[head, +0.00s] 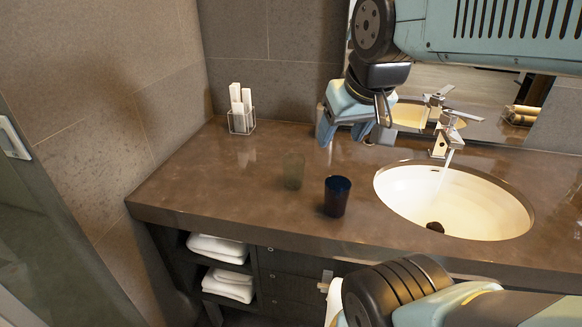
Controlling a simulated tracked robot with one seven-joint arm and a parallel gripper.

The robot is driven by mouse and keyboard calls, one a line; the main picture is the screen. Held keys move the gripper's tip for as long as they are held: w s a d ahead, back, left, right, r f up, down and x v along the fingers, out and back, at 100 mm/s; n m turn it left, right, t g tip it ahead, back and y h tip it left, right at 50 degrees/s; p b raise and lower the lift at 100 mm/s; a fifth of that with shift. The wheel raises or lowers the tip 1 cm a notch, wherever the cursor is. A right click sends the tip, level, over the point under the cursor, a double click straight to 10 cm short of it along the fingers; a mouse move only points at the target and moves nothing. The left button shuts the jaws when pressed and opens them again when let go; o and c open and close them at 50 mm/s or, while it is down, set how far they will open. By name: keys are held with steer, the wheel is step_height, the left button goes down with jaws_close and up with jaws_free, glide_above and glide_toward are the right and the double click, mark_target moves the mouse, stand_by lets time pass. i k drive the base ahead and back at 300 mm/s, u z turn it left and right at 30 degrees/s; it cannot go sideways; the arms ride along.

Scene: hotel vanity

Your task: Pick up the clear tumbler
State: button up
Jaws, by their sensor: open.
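The clear tumbler (293,171) stands upright on the brown vanity counter, left of the middle of the view. It is see-through with a faint greenish tint and blends into the counter. A dark blue tumbler (337,196) stands upright close by, to its right and nearer to me. My gripper (344,137) is light blue and points down, above and to the right of the clear tumbler in the picture. Its fingers are apart with nothing seen between them. It is clear of both tumblers.
A clear holder with white rolled items (241,108) stands at the back left. A white basin (450,203) with a running faucet (447,135) lies right. A mirror stands behind it. The counter (215,175) left of the tumblers is bare. Folded towels (220,248) lie on shelves below.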

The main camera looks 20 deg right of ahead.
mark_target(293, 162)
steer(key=z, duration=0.5)
steer(key=i, duration=0.2)
steer(key=z, duration=2.8)
steer(key=k, duration=1.45)
steer(key=u, duration=0.35)
steer(key=k, duration=0.55)
steer(key=u, duration=0.3)
